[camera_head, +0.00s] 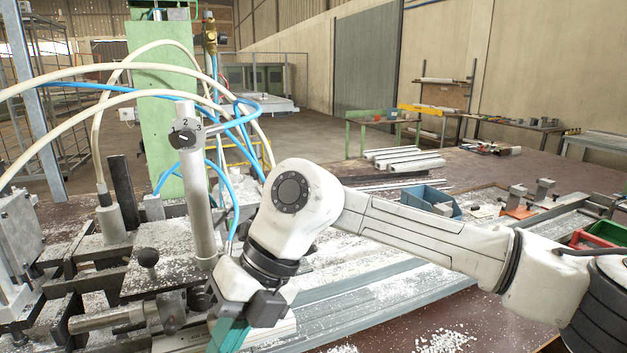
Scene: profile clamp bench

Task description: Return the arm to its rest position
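My white arm (430,235) reaches in from the lower right, across the bench, and bends down at a round joint near the middle of the view. My gripper (232,325) is low at the left-centre, close beside the clamp fixture (170,310). A teal piece (228,336) shows at its end. I cannot tell whether that piece is a finger or something held. The fingertips run toward the bottom edge and are not clearly seen, so the opening is hidden.
A green column (160,90) with white and blue hoses and a numbered knob post (198,185) stand at left. Grey profiles (370,300) lie along the bench amid white chips. A blue bin (430,200) sits behind my arm; green and red bins (605,233) are at right.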

